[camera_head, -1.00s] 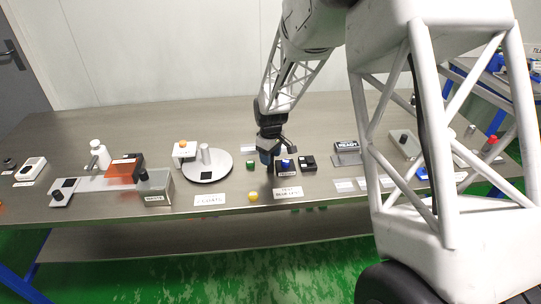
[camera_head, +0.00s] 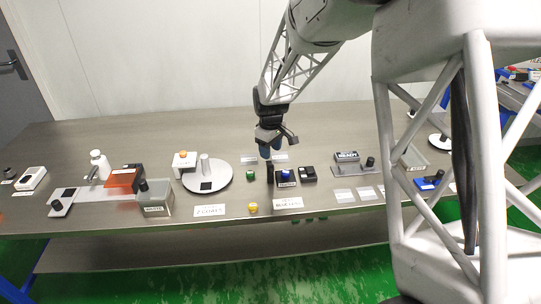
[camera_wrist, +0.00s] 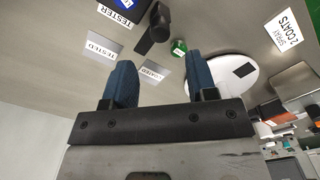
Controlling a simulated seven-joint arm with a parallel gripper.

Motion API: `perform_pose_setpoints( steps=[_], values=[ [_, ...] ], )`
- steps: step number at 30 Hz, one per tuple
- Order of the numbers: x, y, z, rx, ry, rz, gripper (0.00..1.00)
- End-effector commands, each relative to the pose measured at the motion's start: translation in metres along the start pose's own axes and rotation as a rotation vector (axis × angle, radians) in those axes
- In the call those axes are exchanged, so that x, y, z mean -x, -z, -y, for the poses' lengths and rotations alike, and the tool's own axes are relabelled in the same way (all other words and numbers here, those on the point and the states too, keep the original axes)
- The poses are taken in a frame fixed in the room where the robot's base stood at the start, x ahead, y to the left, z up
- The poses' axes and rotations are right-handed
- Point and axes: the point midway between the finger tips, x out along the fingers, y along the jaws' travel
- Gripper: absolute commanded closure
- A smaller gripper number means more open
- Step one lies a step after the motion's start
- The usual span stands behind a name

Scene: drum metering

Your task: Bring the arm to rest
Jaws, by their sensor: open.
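My gripper (camera_head: 271,152) hangs above the back middle of the steel table (camera_head: 320,117), behind the small black and blue tester (camera_head: 285,177). In the wrist view my gripper (camera_wrist: 160,82) shows two blue fingers spread apart with nothing between them. Beyond the fingertips lie the TESTED label (camera_wrist: 103,46), the COATED label (camera_wrist: 152,73) and a green cube (camera_wrist: 179,47). The fingers look clear of all of these.
A round white turntable (camera_head: 222,183) stands left of the gripper. Further left are a grey waste bin (camera_head: 156,203) and an orange-covered unit (camera_head: 122,180). The table's back strip is clear.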

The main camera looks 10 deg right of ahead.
Motion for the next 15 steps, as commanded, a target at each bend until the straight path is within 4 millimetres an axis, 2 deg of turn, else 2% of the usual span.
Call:
perform_pose_setpoints(
  steps=[15],
  values=[
    [0.0055,-0.0015,0.0007,-0.003,-0.001,-0.001,0.48]
  ],
)
